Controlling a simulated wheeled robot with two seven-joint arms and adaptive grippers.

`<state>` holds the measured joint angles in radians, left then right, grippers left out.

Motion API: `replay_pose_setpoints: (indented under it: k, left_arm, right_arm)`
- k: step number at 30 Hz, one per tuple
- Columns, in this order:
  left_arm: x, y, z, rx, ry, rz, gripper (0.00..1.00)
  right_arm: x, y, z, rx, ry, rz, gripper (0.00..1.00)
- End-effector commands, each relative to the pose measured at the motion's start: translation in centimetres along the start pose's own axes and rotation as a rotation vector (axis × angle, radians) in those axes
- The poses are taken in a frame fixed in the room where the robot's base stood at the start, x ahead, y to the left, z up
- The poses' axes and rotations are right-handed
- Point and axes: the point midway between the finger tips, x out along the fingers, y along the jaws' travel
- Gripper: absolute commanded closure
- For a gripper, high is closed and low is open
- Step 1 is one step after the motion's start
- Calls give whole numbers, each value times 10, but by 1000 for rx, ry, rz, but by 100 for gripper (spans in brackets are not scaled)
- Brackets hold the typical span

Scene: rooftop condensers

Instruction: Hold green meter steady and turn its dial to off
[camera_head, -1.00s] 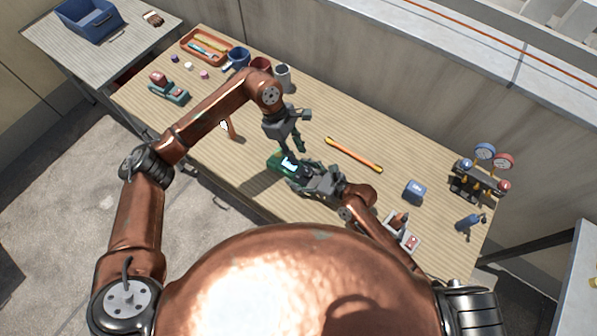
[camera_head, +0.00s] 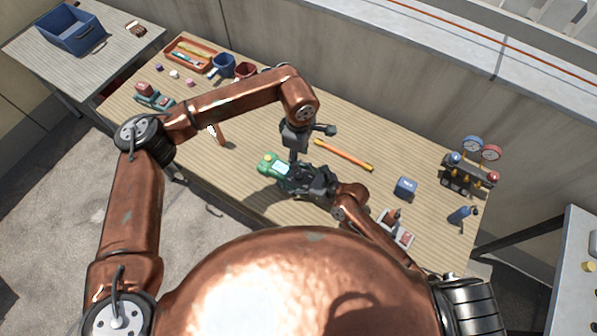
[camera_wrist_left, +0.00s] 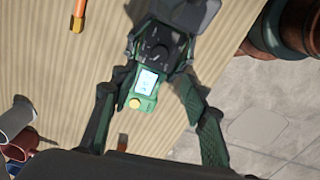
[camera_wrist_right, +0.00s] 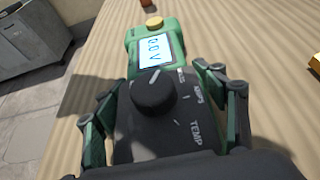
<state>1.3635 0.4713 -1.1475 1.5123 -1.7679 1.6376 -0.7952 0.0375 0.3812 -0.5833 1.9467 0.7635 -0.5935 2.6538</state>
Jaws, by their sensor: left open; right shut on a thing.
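The green meter (camera_head: 268,163) is near the front middle of the workbench. My right gripper (camera_head: 303,180) is shut on it. The right wrist view shows the meter's green top (camera_wrist_right: 157,42), a lit screen reading 0.0 V, and a round black dial (camera_wrist_right: 153,95) between the fingers. The dial's white mark points towards the screen; OHMS, AMPS and TEMP are printed on its right. Other labels are hidden. My left gripper (camera_head: 297,157) is open above the meter. In the left wrist view, its spread fingers (camera_wrist_left: 151,82) stand either side of the meter; contact cannot be told.
An orange bar tool (camera_head: 343,154) lies behind the meter. A blue box (camera_head: 404,187), a gauge set (camera_head: 470,172) and a blue bottle (camera_head: 462,215) stand to the right. An orange tray (camera_head: 176,59) and cups are at back left.

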Motion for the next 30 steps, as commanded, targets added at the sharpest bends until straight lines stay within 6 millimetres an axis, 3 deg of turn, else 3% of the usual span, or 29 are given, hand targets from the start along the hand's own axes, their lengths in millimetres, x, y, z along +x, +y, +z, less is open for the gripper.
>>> replay_pose_setpoints:
  k: [9, 15, 21, 30]
  left_arm:
    - [62, -1, 0, -1, -3, -5, 58]
    - [93, -1, 1, -1, -4, -3, 58]
    - [107, 0, 0, 0, -3, -1, 58]
    - [109, 0, 0, 0, -3, -1, 58]
  right_arm:
    - [0, 1, -7, 5, 11, 2, 75]
    - [0, 1, -8, 5, 12, 3, 75]
    - [0, 2, -8, 6, 13, 3, 75]
    - [0, 2, -9, 6, 14, 4, 76]
